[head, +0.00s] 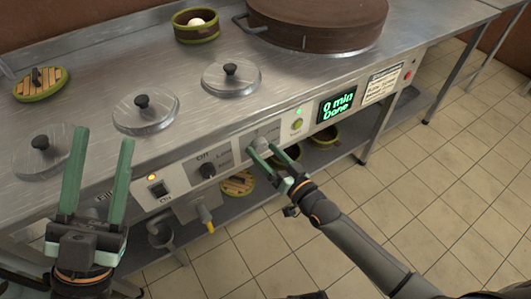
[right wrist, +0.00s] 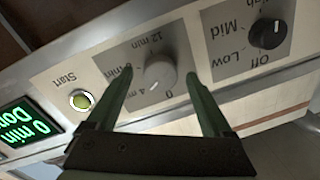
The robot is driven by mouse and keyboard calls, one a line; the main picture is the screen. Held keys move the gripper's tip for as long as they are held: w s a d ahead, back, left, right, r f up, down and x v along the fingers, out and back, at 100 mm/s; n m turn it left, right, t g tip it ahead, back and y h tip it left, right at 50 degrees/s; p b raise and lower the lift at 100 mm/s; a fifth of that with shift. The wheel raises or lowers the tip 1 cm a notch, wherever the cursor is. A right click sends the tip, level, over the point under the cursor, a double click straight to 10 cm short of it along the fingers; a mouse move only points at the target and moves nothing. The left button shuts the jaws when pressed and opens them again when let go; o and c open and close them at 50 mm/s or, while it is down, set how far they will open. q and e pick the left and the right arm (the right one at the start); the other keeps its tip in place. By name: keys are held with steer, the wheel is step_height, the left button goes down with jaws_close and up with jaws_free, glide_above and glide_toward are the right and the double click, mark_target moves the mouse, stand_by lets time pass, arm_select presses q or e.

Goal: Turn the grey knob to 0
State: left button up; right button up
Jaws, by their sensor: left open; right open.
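The grey knob (right wrist: 160,73) sits on a grey dial plate marked 0, 4, 8 and 12 min, which appears upside down in the right wrist view. In the head view the knob (head: 262,141) is on the counter's front panel, partly hidden by my right gripper (head: 261,149). That gripper is open, with its green fingers on either side of the knob and gaps showing in the right wrist view (right wrist: 160,77). My left gripper (head: 103,138) is open and empty, in front of the panel's left part.
A dark Off/Low/Mid/High knob (right wrist: 268,33) is beside the dial. A lit green Start button (right wrist: 82,100) and a display (head: 337,107) reading "0 min Done" are on the other side. Lidded pots (head: 145,114) and a large brown lid (head: 317,22) cover the counter.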

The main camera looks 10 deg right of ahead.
steer(key=shift+w, duration=0.15)
jaws_close()
stand_by(0.7)
